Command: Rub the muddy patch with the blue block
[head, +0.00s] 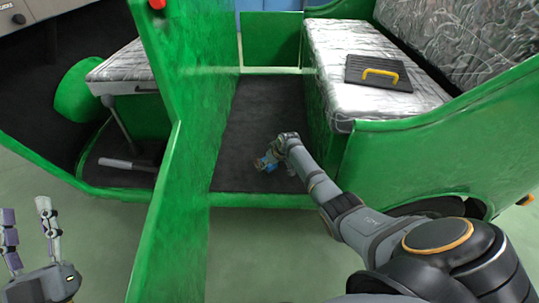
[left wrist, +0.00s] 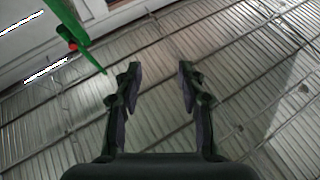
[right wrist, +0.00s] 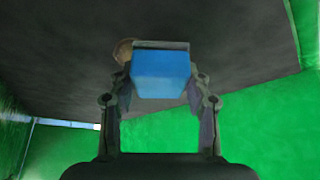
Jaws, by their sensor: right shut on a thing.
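The blue block (right wrist: 160,76) is held between the fingers of my right gripper (right wrist: 160,92), with a dark grey layer at its far side. In the head view the right gripper (head: 270,158) is low over the rickshaw's dark floor, with a bit of blue showing. A brown muddy patch (right wrist: 123,50) shows on the dark floor behind the block, mostly hidden by it; I cannot tell whether block and floor touch. My left gripper (head: 30,222) is open and empty, well away at the left; its spread fingers also show in the left wrist view (left wrist: 158,88).
The green rickshaw (head: 190,90) has a green post left of my right arm and a silver bench (head: 335,60) at its right. A black board with a yellow handle (head: 379,73) lies on the bench. The dark floor (head: 240,120) is open around the right gripper.

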